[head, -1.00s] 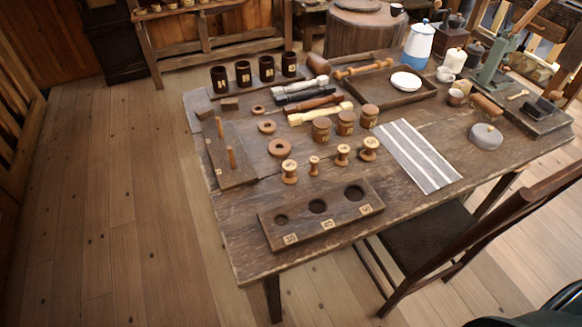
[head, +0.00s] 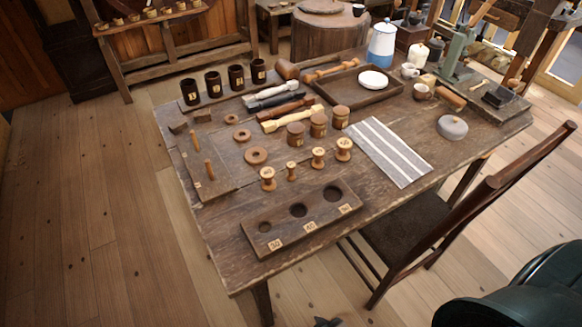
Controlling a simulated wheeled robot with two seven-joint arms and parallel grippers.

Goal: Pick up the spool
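Several turned wooden spools stand upright in a row on the table: a larger one at the left (head: 268,179), a small thin one (head: 291,171), a medium one (head: 318,158) and a wider one at the right (head: 343,149). Pale tops carry marks too small to read. In front of them lies a dark wooden block (head: 285,237) with three round holes of different size and number labels; the holes look empty. A small dark piece, probably the tip of my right gripper (head: 326,321), shows at the bottom edge, well short of the table. My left gripper is out of view.
Behind the spools stand lidded wooden jars (head: 319,124). Wooden rings (head: 256,155) and a peg board (head: 207,178) lie left. A striped cloth (head: 390,152) lies right. A chair (head: 440,220) stands against the table's front right side. The table's front left corner is clear.

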